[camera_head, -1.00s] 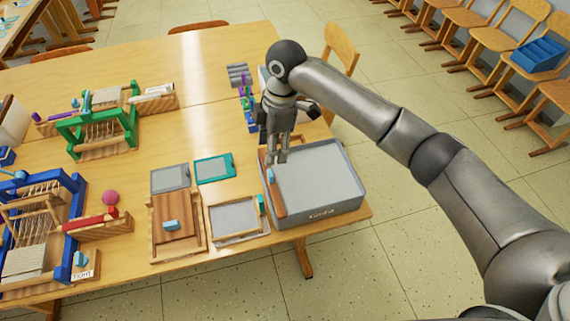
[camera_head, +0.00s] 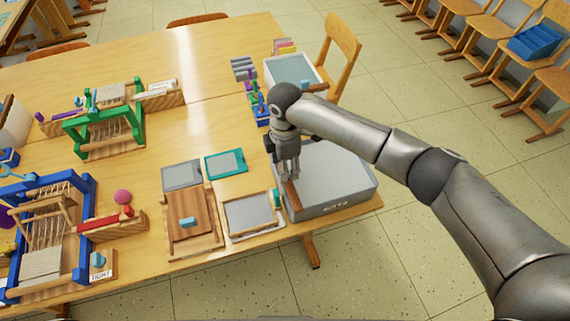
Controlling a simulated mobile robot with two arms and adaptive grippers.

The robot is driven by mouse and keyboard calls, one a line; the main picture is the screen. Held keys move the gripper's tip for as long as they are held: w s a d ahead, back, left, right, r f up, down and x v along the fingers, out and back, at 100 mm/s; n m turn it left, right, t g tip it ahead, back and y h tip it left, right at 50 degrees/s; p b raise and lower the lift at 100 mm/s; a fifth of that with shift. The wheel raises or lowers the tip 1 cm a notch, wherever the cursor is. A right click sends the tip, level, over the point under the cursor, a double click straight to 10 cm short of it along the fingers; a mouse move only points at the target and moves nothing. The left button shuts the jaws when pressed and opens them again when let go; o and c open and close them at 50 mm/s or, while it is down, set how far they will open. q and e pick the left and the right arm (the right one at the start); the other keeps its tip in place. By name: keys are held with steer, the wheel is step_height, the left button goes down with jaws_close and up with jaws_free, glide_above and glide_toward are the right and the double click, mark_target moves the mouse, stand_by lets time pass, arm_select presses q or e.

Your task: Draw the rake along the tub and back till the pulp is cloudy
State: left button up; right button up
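The grey tub (camera_head: 345,206) stands at the table's front right corner, filled with a flat grey surface. The brown rake (camera_head: 293,196) lies along the tub's left side, its lower part showing. My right gripper (camera_head: 288,177) points down over the rake's upper part, with its fingertips at or just above it. The rake's light blue grip is hidden behind the gripper. I cannot tell whether the fingers have closed on it. My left gripper is not in view.
Left of the tub lie a framed screen (camera_head: 250,214), a wooden board (camera_head: 190,212) with a blue handle, and grey (camera_head: 181,174) and teal (camera_head: 226,163) framed panels. A second tray (camera_head: 292,70) stands behind. Looms (camera_head: 104,134) fill the left side.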

steer(key=shift+f, duration=0.6)
jaws_close()
